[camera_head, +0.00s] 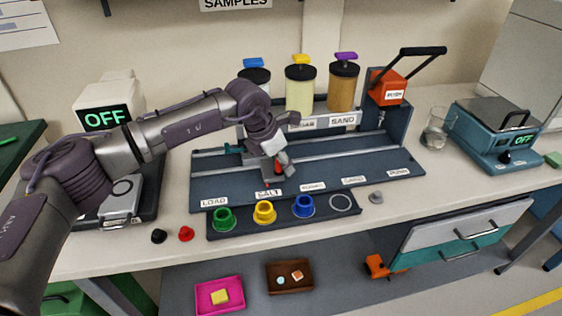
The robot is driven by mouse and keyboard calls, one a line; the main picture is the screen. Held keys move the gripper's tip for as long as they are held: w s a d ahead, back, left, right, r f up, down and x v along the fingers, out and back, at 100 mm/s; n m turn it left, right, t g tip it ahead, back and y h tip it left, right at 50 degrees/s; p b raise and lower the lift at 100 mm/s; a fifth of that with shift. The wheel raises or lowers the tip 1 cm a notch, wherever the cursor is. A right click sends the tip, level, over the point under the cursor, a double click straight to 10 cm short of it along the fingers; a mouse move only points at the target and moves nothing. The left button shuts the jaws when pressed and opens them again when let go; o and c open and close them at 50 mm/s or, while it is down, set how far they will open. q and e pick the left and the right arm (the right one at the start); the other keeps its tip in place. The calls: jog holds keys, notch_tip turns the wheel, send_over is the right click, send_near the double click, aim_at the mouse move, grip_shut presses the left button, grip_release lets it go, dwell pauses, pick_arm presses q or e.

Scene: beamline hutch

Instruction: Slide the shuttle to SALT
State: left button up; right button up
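The blue-grey dispensing station (345,173) has a rail and front labels; LOAD (214,202) and SALT (268,193) are at the left. My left gripper (279,168) is low over the rail, just behind the SALT label. A red part (278,166) shows at its fingers, probably the shuttle's handle. The gripper hides most of what is there, so the shuttle's outline and the grip are unclear. Three hoppers stand behind, with a blue lid (254,63), a yellow lid (300,59) and a purple lid (346,56). My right gripper is out of view.
A red press (387,88) stands at the station's right end. Green (222,219), yellow (265,213) and blue (304,206) cups sit in a front rack. A glass beaker (436,130) and a blue device (497,135) are at right. A white device reading OFF (105,117) is at left.

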pick_arm(q)
jog(key=v, duration=1.2)
jog(key=shift+f, duration=0.1)
